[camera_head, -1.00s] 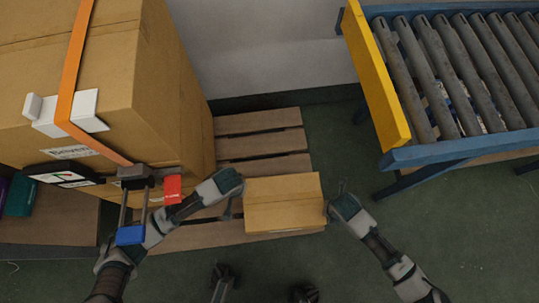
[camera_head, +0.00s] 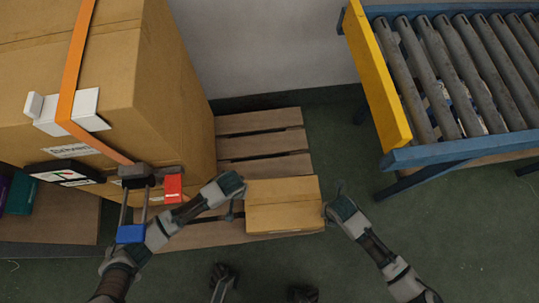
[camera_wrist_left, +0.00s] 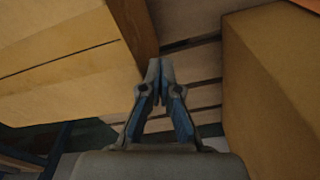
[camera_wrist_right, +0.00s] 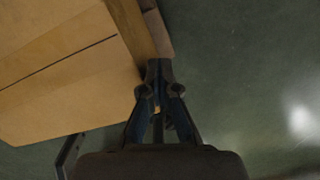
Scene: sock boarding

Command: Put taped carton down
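The taped carton (camera_head: 284,204) is a small brown box with a seam across its top. It is level over the right front part of the wooden pallet (camera_head: 262,145); I cannot tell whether its base touches the boards. My left gripper (camera_head: 236,202) is at its left side and my right gripper (camera_head: 331,198) at its right side, with the carton between them. In the left wrist view the left fingertips (camera_wrist_left: 160,68) are together beside the carton (camera_wrist_left: 60,65). In the right wrist view the right fingertips (camera_wrist_right: 158,72) are together near the carton's side (camera_wrist_right: 70,75). Contact is unclear.
A large strapped carton (camera_head: 165,100) stands on the pallet at left, with a red-and-blue strap tool (camera_head: 140,180) at its front. A roller conveyor (camera_head: 460,80) with a yellow end plate (camera_head: 375,75) is at upper right. Green floor (camera_head: 450,225) is clear at right.

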